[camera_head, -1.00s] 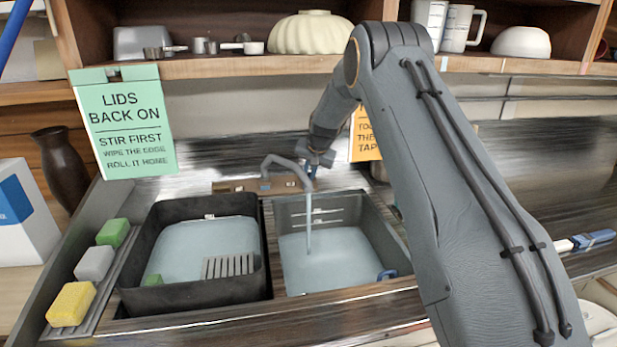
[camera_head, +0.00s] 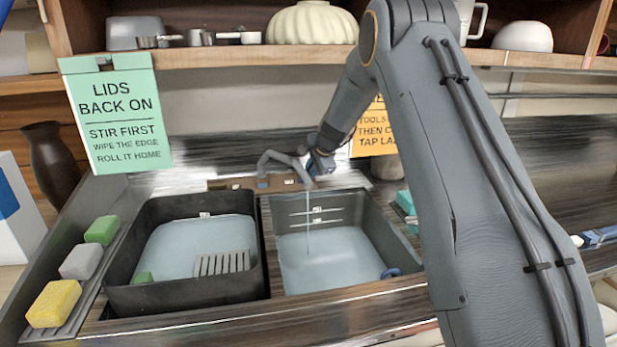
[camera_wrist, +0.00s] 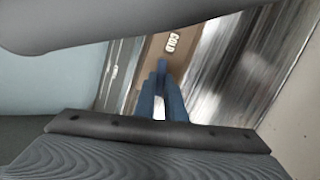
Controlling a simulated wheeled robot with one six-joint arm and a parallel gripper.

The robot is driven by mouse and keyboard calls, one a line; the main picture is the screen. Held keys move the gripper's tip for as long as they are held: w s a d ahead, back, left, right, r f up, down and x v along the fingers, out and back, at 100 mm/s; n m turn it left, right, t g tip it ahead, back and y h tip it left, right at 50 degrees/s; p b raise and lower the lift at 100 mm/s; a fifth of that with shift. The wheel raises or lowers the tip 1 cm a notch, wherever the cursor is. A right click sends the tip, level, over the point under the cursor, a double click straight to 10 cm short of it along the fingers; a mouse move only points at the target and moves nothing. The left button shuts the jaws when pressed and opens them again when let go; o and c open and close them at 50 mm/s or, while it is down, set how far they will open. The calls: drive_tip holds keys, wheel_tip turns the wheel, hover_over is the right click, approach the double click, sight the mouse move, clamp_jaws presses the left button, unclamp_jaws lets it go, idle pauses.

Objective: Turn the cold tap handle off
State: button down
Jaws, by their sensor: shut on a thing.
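The tap's grey curved spout (camera_head: 287,158) rises from a brown block (camera_head: 232,184) behind the right basin, and a thin water stream (camera_head: 308,228) falls from it. In the wrist view the brown block (camera_wrist: 171,52) carries the word COLD. My gripper (camera_head: 318,165) is at the right end of the block, beside the spout. In the wrist view its blue fingers (camera_wrist: 160,88) are shut on the cold tap handle just below the COLD label. The handle is mostly hidden by the fingers, so I cannot tell its angle.
The right basin (camera_head: 375,225) holds water and a blue thing (camera_head: 390,273). A dark tub (camera_head: 120,290) with water and a grey slatted piece (camera_head: 222,263) fills the left side. Sponges (camera_head: 54,303) line the left edge. A green sign (camera_head: 117,115) and a shelf (camera_head: 220,57) are behind.

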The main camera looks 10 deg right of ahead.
drive_tip(key=shift+m+b, duration=0.3)
drive_tip(key=shift+m, duration=0.8)
drive_tip(key=c, duration=1.8)
unclamp_jaws()
drive_tip(key=shift+s, duration=0.1)
drive_tip(key=shift+b+v, duration=0.8)
drive_tip(key=shift+v, duration=3.05)
drive_tip(key=shift+s+f, duration=0.1)
